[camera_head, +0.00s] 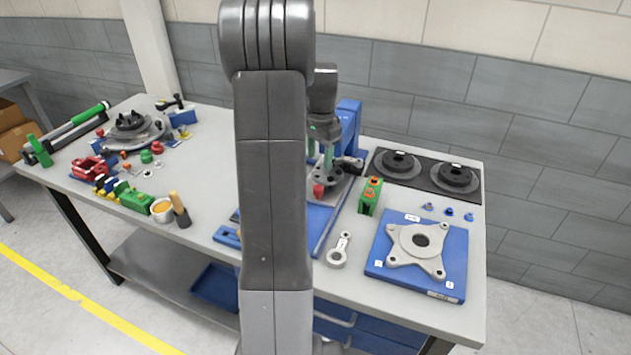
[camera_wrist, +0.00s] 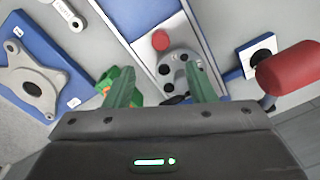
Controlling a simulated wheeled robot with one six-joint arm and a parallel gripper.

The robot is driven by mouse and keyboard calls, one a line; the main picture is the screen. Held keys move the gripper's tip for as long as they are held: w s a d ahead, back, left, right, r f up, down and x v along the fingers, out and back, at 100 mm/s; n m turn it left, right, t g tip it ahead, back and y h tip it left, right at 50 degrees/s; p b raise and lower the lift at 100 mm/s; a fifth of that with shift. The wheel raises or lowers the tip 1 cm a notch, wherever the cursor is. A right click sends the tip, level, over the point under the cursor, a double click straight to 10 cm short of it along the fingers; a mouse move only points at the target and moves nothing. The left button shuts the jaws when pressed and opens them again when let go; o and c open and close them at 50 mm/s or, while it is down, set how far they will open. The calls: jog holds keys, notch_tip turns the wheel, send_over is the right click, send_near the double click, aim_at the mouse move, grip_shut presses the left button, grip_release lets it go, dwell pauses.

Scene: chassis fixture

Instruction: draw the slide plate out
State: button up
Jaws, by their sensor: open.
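What looks like the slide plate is a grey plate with dark holes (camera_wrist: 180,64), lying on a blue and pale fixture base (camera_wrist: 146,20) in the wrist view. A red knob (camera_wrist: 160,40) stands at its far end. In the head view the plate (camera_head: 329,183) is partly hidden by my arm. My gripper (camera_wrist: 159,72) is open, its green fingers apart on either side of the plate's near part, with nothing held. In the head view my gripper (camera_head: 321,157) hangs above the plate. I cannot tell whether the fingers touch it.
A red handle (camera_wrist: 290,68) rises close on the right in the wrist view. A green block (camera_head: 369,196) stands right of the fixture, near a link part (camera_head: 340,250) and a blue plate (camera_head: 455,245) bearing a grey bracket. A blue upright (camera_head: 349,118) stands behind.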

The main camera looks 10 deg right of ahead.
aim_at(318, 187)
jog(key=f+p, duration=0.1)
jog(key=f, duration=1)
jog(key=shift+w+a+f+p, duration=0.1)
jog(key=shift+w+f+p, duration=0.1)
jog(key=shift+p, duration=0.2)
jog(key=shift+c, duration=0.4)
grip_shut()
